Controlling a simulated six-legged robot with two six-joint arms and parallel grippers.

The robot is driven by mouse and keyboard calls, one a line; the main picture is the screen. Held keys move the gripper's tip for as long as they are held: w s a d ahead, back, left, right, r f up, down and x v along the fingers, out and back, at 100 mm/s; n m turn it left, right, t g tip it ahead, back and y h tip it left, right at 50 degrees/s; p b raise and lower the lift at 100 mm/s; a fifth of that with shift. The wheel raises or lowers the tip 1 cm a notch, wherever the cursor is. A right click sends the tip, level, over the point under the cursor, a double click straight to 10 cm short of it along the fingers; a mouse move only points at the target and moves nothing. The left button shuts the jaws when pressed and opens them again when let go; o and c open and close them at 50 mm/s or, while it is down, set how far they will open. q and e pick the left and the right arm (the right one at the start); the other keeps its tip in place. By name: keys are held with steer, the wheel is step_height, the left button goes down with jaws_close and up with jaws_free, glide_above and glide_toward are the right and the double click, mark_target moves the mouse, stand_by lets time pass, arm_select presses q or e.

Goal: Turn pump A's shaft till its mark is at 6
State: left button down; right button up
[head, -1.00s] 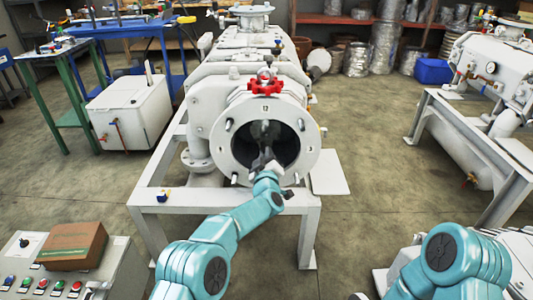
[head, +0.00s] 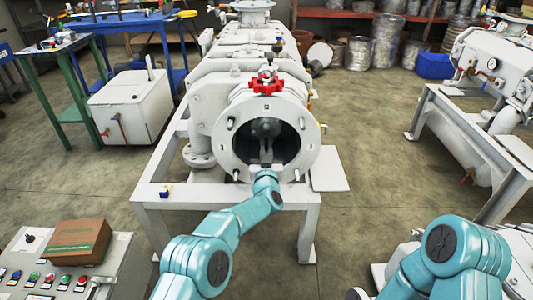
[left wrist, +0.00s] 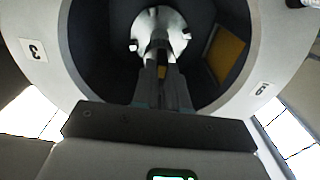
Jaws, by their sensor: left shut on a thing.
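Pump A (head: 260,82) is the white machine on a stand in the middle, with a round flange (head: 228,158) facing me. A label 12 (head: 266,106) sits at the flange top. The shaft (head: 265,127) is inside the dark opening; its end also shows in the left wrist view (left wrist: 158,22). My left gripper (head: 266,150) reaches into the opening from below, and its fingers (left wrist: 160,68) are shut on the shaft end. A small yellow patch shows between the fingers. In the left wrist view a 3 label (left wrist: 33,49) is at left. My right gripper is out of view.
A red handwheel (head: 265,84) sits above the flange, and studs stick out of its face. A control box (head: 60,275) with a brown carton (head: 78,241) is at lower left. Another white pump (head: 495,65) stands at right. The floor between is clear.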

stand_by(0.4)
arm_select(q)
steer(key=c, duration=1.2)
jaws_free()
steer(key=shift+o, duration=0.2)
steer(key=s+p, duration=0.2)
steer(key=s, duration=1.4)
steer(key=shift+s, duration=0.2)
